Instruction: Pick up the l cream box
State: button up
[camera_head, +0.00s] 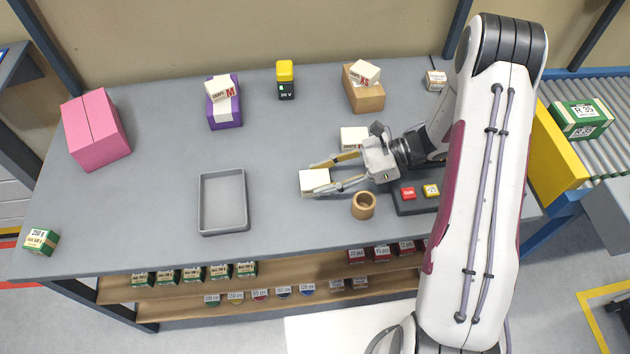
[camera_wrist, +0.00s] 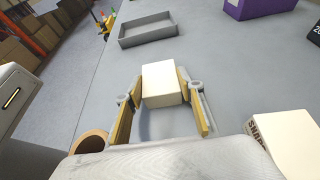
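A cream box (camera_head: 314,180) is between the fingertips of my gripper (camera_head: 318,179), right of the grey tray. In the wrist view the same box (camera_wrist: 163,84) shows plain cream faces, with a yellow pad close against each side. The gripper (camera_wrist: 161,92) appears shut on it. I cannot read a size letter on this box, and cannot tell whether it is clear of the table. A second cream box (camera_head: 353,138) stands behind my gripper, with printing on its side in the wrist view (camera_wrist: 284,143).
An empty grey tray (camera_head: 223,230) lies left of the box. A wooden ring (camera_head: 363,205) stands close in front of my gripper. Cream boxes marked M (camera_head: 221,89) and XS (camera_head: 364,72) lie on a purple and a brown box. A button panel (camera_head: 415,203) is to the right.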

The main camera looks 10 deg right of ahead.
aim_at(324, 178)
jog(key=c, duration=0.3)
jog(key=shift+c, duration=0.2)
jog(key=shift+r, duration=0.1)
notch_tip(324, 178, up, 10)
dwell(0.7)
